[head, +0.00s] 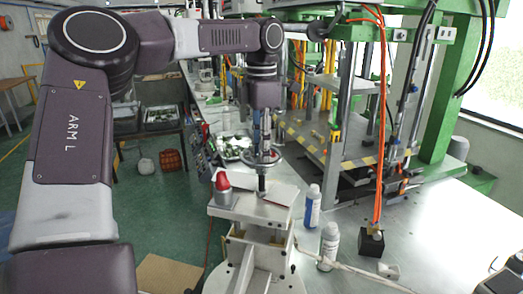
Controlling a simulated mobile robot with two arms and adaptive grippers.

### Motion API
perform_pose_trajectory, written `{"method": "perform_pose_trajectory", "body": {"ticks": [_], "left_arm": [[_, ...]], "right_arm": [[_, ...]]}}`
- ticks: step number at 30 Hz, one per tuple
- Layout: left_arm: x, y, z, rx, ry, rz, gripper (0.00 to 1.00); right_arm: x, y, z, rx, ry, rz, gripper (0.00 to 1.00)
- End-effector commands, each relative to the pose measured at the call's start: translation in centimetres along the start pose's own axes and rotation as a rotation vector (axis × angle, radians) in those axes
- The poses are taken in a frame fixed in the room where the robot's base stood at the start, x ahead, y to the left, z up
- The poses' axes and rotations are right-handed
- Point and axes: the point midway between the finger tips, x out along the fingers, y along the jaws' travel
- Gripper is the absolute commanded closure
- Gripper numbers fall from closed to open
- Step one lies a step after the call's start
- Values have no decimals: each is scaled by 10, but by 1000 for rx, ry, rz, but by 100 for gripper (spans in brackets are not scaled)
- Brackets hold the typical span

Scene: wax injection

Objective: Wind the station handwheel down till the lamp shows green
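The handwheel (275,163) is a grey ring on a dark upright spindle, above the white station block (240,208). A lamp (222,182) with a red dome stands on the block's left corner; it shows red, not green. My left gripper (263,150) points straight down from above, with its fingertips at the handwheel. It overlaps the hub and far rim, so I cannot tell whether the fingers grip it or only touch it. A dark and grey piece at the bottom right corner may be my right gripper (507,278); it is cut off by the frame.
Two white bottles, one with a blue label (312,207) and one nearer (328,245), stand right of the station. A black block (371,243) with orange hoses stands further right. A green-framed press (345,150) rises behind. The metal bench (440,225) is mostly clear at right.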

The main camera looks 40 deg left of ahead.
Motion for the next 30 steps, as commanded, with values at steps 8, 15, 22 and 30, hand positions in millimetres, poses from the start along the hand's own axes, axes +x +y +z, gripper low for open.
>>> {"method": "perform_pose_trajectory", "body": {"ticks": [8, 15, 22, 30], "left_arm": [[-19, 1, 1, -1, -3, 5, 74], [-70, 1, 1, -2, -2, 5, 74], [-105, 1, 1, -1, -2, 2, 74], [-119, 1, 0, 1, 0, -1, 74]], "right_arm": [[0, 2, 0, -1, 0, 3, 58], [0, 2, 0, -1, 0, 2, 58], [0, 1, 0, 0, 0, 1, 58], [0, 1, 0, 0, 0, 1, 58]]}}
